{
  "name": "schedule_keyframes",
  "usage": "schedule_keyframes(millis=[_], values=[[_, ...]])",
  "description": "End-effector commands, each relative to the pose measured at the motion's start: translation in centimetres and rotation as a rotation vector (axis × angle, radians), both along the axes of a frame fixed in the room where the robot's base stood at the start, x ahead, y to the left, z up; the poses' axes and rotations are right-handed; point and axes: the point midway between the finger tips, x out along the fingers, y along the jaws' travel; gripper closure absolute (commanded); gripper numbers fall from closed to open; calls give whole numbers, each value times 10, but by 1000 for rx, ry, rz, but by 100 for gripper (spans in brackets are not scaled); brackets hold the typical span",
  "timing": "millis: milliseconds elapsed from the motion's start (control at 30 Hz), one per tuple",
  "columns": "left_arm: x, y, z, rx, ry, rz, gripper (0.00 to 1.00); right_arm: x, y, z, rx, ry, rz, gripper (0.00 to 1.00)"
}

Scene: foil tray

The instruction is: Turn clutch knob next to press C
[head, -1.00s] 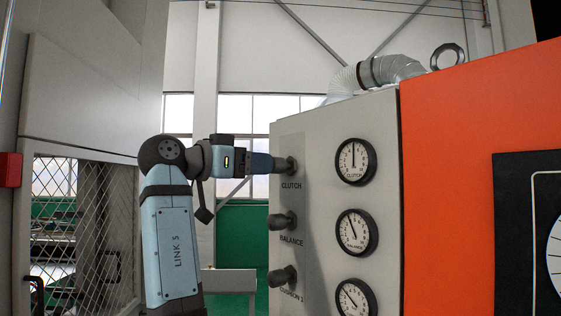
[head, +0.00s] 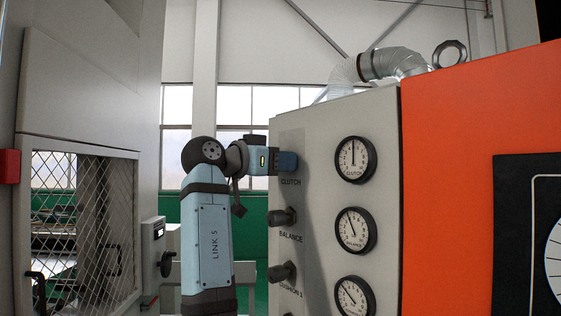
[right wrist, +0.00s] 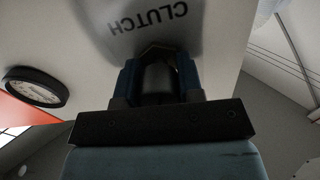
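In the head view my right gripper (head: 287,161) reaches the panel just above the CLUTCH label and hides the knob. The clutch gauge (head: 355,160) is to the right, its needle pointing almost straight up. My left gripper is not in view.
The balance knob (head: 283,217) and another dark knob (head: 282,271) stick out below on the same panel (head: 325,240), with the balance gauge (head: 356,230) and a third gauge (head: 355,297) beside them. An orange machine face (head: 445,180) is at right. A mesh-windowed cabinet (head: 80,100) stands at left.

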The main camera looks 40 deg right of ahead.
Motion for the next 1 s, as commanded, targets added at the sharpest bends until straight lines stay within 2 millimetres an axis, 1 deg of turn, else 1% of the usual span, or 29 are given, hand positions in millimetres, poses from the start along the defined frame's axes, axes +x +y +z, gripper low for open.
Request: schedule_keyframes(millis=[167,300,400,500,833,867,900,933,967,1000], values=[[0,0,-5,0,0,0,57,0,0,-2,1,-34,-1,89],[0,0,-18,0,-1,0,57,-1,0,-3,3,-175,-1,89],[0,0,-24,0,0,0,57,-1,0,-3,6,-273,-1,89],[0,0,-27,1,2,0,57,-1,0,-1,9,-333,0,89],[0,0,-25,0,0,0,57,-1,0,0,9,-352,0,89],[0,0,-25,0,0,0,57,-1,0,0,9,-351,0,58],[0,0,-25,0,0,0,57,-1,0,0,9,-351,0,49],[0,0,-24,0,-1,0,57,-1,0,0,9,-351,0,42],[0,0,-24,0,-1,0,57,-1,0,0,9,-351,0,40],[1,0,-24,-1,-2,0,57,-1,0,0,9,-351,0,40]])
